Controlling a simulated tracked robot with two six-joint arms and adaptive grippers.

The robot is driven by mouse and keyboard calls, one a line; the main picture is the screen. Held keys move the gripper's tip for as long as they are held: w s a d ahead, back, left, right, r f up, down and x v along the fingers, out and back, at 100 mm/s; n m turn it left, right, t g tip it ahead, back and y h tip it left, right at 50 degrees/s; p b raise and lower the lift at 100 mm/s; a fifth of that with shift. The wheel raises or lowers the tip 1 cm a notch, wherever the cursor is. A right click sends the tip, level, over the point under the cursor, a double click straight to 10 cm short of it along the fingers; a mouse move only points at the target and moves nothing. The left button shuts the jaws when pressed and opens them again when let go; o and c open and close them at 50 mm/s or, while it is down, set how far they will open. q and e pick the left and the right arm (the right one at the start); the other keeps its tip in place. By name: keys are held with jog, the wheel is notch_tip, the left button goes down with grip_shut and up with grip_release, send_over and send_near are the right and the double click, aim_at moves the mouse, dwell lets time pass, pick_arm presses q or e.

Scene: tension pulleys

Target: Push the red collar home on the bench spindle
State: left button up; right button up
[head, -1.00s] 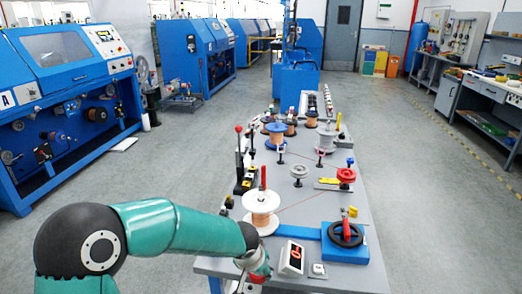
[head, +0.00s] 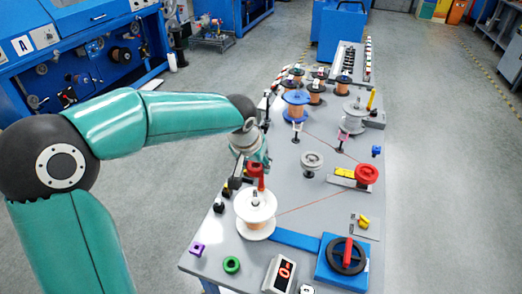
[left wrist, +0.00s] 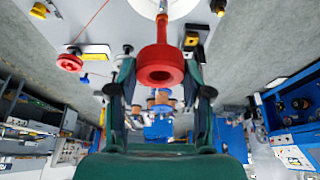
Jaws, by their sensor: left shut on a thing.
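The red collar (head: 256,170) is a thick ring with a hole. My left gripper (left wrist: 160,80) is shut on it, with one finger on each side in the left wrist view, where the collar (left wrist: 158,66) faces the camera. In the head view, the gripper partly hides the collar. The white spool (head: 256,225) stands just in front of and below the collar, with the spindle tip (head: 255,199) showing at its centre. A narrow red rod (left wrist: 162,29) shows between collar and spool in the wrist view. I cannot tell whether the collar touches the spindle. My right gripper is out of view.
A blue base with a black handwheel (head: 344,254) stands front right. A red pulley (head: 366,174) and grey pulley (head: 312,161) stand further back. Blue and grey spools stand behind.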

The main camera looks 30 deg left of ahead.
aim_at(255, 191)
pick_arm(q)
jog(key=shift+s+a+f+b, duration=0.1)
jog(key=shift+a+f+b, duration=0.05)
jog(key=shift+f+b, duration=2.7)
jog(key=shift+f+p, duration=0.55)
jog(key=shift+p, duration=0.05)
jog(key=shift+f+b, duration=0.15)
jog(key=shift+b, duration=0.25)
jog(key=shift+b, duration=0.4)
jog(key=shift+f, duration=0.15)
jog(key=shift+f+b, duration=1.35)
jog(key=shift+b, duration=0.3)
jog(key=shift+f, duration=0.1)
jog(key=shift+f+b, duration=1.4)
jog(key=shift+b, duration=0.35)
jog(key=shift+f, duration=0.1)
